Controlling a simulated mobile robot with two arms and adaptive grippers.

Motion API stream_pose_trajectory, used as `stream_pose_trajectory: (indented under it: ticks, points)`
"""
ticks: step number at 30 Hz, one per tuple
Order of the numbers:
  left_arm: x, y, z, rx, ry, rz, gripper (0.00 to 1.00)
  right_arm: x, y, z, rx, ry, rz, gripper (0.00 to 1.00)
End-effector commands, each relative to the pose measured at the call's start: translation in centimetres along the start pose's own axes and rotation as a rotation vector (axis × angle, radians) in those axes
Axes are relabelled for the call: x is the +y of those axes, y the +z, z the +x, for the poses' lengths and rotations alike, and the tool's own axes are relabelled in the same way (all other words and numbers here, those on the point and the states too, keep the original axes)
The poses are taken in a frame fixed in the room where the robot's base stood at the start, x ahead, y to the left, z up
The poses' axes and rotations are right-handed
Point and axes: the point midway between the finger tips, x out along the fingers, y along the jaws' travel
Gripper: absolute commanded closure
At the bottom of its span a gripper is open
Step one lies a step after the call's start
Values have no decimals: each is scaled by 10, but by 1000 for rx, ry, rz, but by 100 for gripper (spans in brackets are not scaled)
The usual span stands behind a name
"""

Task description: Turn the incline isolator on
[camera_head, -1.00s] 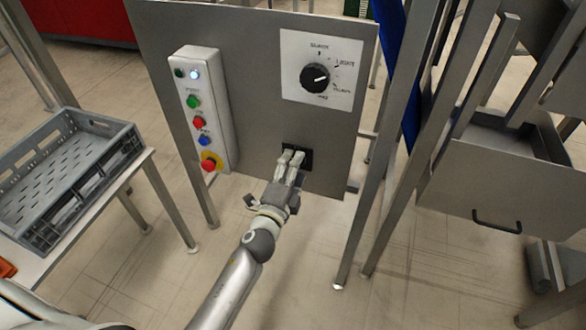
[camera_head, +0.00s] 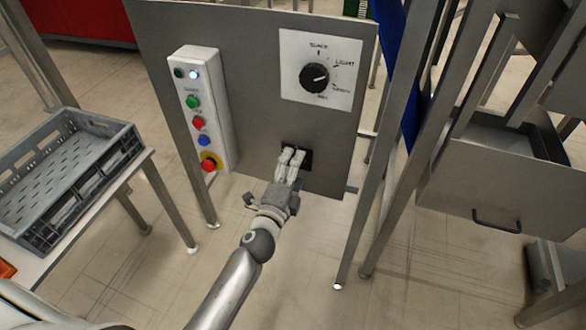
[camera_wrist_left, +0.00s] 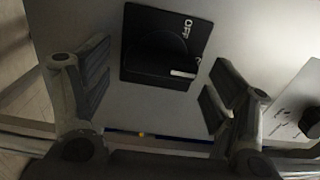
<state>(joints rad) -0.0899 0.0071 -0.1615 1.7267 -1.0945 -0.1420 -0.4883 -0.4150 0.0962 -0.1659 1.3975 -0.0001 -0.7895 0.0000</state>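The isolator is a black square switch (camera_head: 307,158) low on the grey panel, partly hidden behind my fingers in the head view. In the left wrist view the isolator (camera_wrist_left: 165,47) shows a dark round knob, a white "OFF" label at its upper right and a white mark at the lower right. My left gripper (camera_head: 291,157) is in front of it. In the left wrist view the left gripper (camera_wrist_left: 158,88) has its fingers spread to either side of the switch, with nothing between them. Contact with the knob cannot be seen. My right gripper is not in view.
Above the isolator is a white plate with a black rotary selector (camera_head: 314,77). A button box (camera_head: 203,110) with coloured buttons is at the panel's left. A grey crate (camera_head: 62,180) sits on a stand at left. Metal posts (camera_head: 385,180) rise right of the panel.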

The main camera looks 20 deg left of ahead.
Motion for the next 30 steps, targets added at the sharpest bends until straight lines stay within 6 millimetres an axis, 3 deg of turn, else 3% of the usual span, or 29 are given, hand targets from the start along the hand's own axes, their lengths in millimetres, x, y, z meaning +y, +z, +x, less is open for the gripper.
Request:
stream_pose_trajectory:
  ticks: [11, 30]
  points:
    - [1, 0, -7, -1, 2, -1, 20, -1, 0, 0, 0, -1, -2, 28]
    - [1, 0, -105, -2, 2, -3, 20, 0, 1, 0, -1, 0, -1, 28]
